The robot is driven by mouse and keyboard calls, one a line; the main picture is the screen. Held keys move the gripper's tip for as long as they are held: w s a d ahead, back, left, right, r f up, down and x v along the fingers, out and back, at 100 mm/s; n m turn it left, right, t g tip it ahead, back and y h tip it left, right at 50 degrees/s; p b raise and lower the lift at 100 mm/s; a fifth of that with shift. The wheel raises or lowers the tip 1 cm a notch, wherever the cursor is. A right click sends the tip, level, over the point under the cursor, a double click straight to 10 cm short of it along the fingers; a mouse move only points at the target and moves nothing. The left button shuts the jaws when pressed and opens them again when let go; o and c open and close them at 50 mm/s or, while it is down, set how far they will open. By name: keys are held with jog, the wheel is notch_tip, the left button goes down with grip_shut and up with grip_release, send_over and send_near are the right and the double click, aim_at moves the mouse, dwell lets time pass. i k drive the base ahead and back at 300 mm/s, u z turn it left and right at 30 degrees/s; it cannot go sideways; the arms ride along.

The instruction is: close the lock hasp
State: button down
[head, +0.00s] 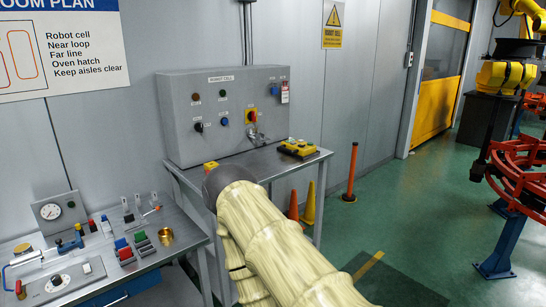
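A grey control box (180,115) labelled "ROBOT CELL" stands on a metal table against the wall. A red and yellow rotary switch (251,116) is on its front. A small grey metal piece (254,134) sits just below the switch; it may be the lock hasp, but it is too small to tell whether it is open or closed. A red and white tag (284,93) hangs at the box's right side. My pale yellow arm rises from the bottom towards the table's front edge, below the switch. My gripper cannot be made out.
A yellow pendant (298,148) lies on the table right of the box. A workbench (170,259) with a gauge and several small parts is at lower left.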

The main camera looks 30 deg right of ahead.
aim_at(251, 132)
jog(key=z, duration=0.65)
jog(key=i, duration=0.35)
jog(key=z, duration=0.7)
jog(key=i, duration=1.3)
jog(key=u, duration=0.4)
